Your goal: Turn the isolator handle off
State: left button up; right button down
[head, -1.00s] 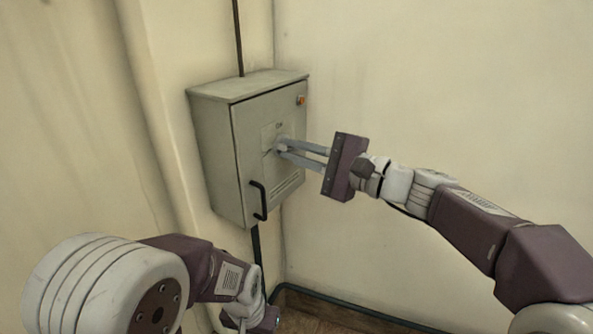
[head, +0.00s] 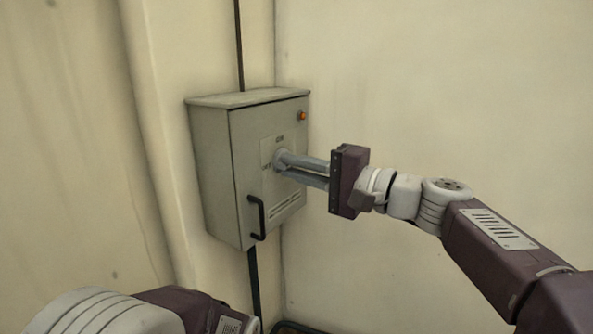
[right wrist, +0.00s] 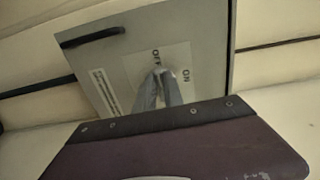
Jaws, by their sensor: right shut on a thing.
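The isolator is a grey wall cabinet (head: 215,160) with a pale label plate on its door; the plate also shows in the right wrist view (right wrist: 140,68). My right gripper (head: 281,163) reaches in from the right, its fingertips shut at the plate on the small isolator handle. In the right wrist view the fingers (right wrist: 158,78) meet between the printed words OFF and ON, close beside OFF. The fingers hide most of the handle, so I cannot tell its exact angle. My left arm shows at the bottom left, but its gripper is out of view.
A black door pull (head: 257,217) sits low on the cabinet door, below the right fingers. An orange-red lamp (head: 302,116) is at the door's upper right. Conduit (head: 239,45) runs above the cabinet. The wall to the right is bare.

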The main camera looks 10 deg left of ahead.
jog(key=c, duration=1.4)
grip_release()
jog(key=shift+c, duration=0.2)
jog(key=shift+d, duration=0.1)
jog(key=p+v, duration=0.2)
jog(key=v, duration=0.7)
